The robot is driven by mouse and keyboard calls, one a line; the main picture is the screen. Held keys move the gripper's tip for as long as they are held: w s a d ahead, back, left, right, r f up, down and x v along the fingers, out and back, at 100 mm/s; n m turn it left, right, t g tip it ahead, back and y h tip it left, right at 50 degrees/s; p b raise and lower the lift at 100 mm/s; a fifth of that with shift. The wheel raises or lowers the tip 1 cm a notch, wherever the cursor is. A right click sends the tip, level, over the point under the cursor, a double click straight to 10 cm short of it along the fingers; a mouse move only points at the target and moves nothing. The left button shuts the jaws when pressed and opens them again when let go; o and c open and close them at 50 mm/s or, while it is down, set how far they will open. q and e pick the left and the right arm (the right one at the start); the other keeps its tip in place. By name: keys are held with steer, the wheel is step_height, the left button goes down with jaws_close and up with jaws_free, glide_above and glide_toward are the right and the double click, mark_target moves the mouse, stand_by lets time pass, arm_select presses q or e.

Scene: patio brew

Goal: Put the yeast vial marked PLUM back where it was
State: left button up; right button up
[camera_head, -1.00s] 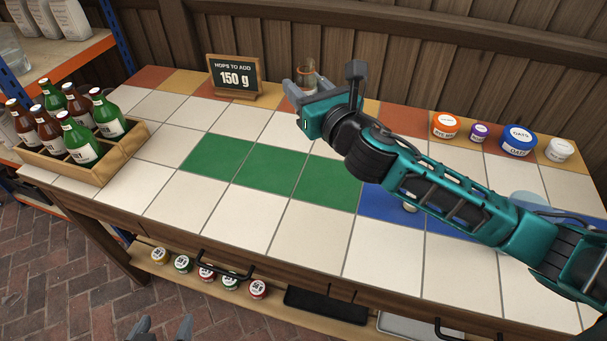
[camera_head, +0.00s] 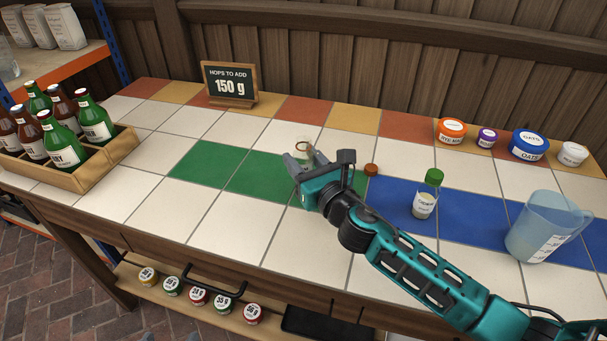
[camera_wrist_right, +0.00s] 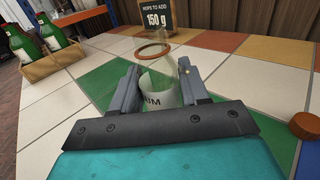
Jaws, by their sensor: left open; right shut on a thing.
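A clear glass vial (camera_head: 303,149) with an orange-brown rim and no cap is between the fingers of my right gripper (camera_head: 308,170). In the right wrist view the gripper (camera_wrist_right: 157,92) is shut on the vial (camera_wrist_right: 159,92), whose white label shows only the letters "UM". The vial is upright or nearly so, at the green tiles (camera_head: 205,167); I cannot tell whether its base touches them. A brown cap (camera_head: 371,170) lies just right of the gripper and also shows in the right wrist view (camera_wrist_right: 305,125). My left gripper is out of view.
A green-capped vial (camera_head: 425,196) and a measuring jug (camera_head: 542,228) stand on the blue tiles at right. A bottle crate (camera_head: 118,146) is at left. A sign (camera_head: 229,83) and several lidded tubs (camera_head: 528,146) line the back. The white tiles at front left are clear.

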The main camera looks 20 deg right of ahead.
steer(key=shift+f+b, duration=0.35)
steer(key=shift+f, duration=0.85)
steer(key=shift+f, duration=0.2)
steer(key=o, duration=1.1)
steer(key=shift+c, duration=0.2)
steer(key=shift+r, duration=0.2)
steer(key=shift+s, duration=0.2)
steer(key=s, duration=0.3)
steer(key=s+d, duration=0.1)
steer(key=s, duration=0.2)
steer(key=s+d, duration=0.1)
steer(key=s, duration=0.3)
steer(key=shift+s+d, duration=0.15)
steer(key=shift+s, duration=0.55)
